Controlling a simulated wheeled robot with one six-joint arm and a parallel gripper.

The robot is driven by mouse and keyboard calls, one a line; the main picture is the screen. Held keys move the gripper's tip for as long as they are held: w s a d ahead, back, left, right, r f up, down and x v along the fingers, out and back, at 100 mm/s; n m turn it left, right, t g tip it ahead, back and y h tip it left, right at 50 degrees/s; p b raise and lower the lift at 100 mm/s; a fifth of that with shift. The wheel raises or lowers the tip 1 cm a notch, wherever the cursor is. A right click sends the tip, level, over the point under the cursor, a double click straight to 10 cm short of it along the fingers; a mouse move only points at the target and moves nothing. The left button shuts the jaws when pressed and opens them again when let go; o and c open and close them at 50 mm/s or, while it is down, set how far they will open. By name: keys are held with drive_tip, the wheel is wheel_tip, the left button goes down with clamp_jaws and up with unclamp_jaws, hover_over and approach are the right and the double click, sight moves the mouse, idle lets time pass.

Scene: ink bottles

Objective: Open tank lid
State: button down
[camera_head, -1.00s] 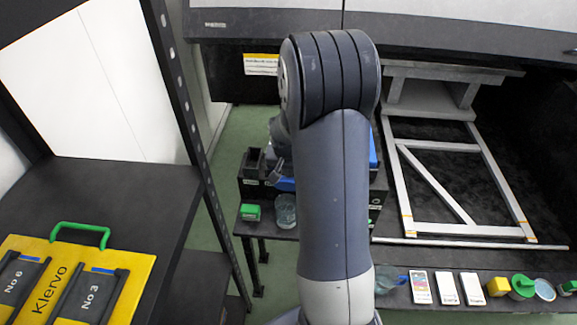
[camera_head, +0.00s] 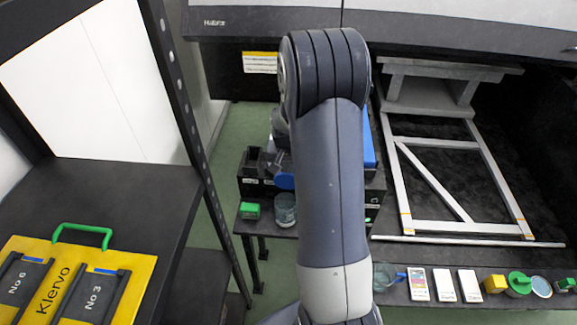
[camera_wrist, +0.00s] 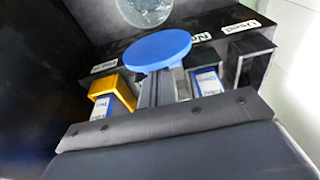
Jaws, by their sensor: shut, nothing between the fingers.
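In the wrist view my gripper (camera_wrist: 158,88) shows as grey fingers, shut and empty. Their tips are at the lower edge of a round blue lid (camera_wrist: 157,48); I cannot tell whether they touch it. The lid is over a black tank unit (camera_wrist: 112,60) with white labels. In the head view the blue lid (camera_head: 285,182) shows in part at the left of my arm, on the black unit (camera_head: 250,187). My arm hides much of the unit and my gripper there.
A clear jar (camera_head: 285,210) and a green block (camera_head: 250,211) stand before the unit. In the wrist view a yellow-capped part (camera_wrist: 110,86) is left of my fingers. White cards (camera_head: 445,285) lie on the right-hand bench. A dark shelf (camera_head: 130,200) stands at left.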

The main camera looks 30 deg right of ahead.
drive_tip(key=shift+s+a, duration=0.2)
drive_tip(key=shift+s, duration=0.15)
wheel_tip(320, 180, up, 14)
drive_tip(key=s+p, duration=0.1)
drive_tip(key=p, duration=0.1)
drive_tip(key=shift+a, duration=0.35)
drive_tip(key=shift+f, duration=0.15)
drive_tip(key=f, duration=0.4)
drive_tip(key=f+b, duration=0.1)
drive_tip(key=f, duration=0.4)
drive_tip(key=w+f+b, duration=0.1)
drive_tip(key=f, duration=0.4)
drive_tip(key=shift+d+f, duration=0.1)
drive_tip(key=shift+d, duration=0.25)
drive_tip(key=shift+w+d+r, duration=0.2)
drive_tip(key=shift+w+r, duration=0.05)
drive_tip(key=shift+r, duration=0.05)
drive_tip(key=shift+w+d, duration=0.15)
drive_tip(key=shift+w, duration=0.1)
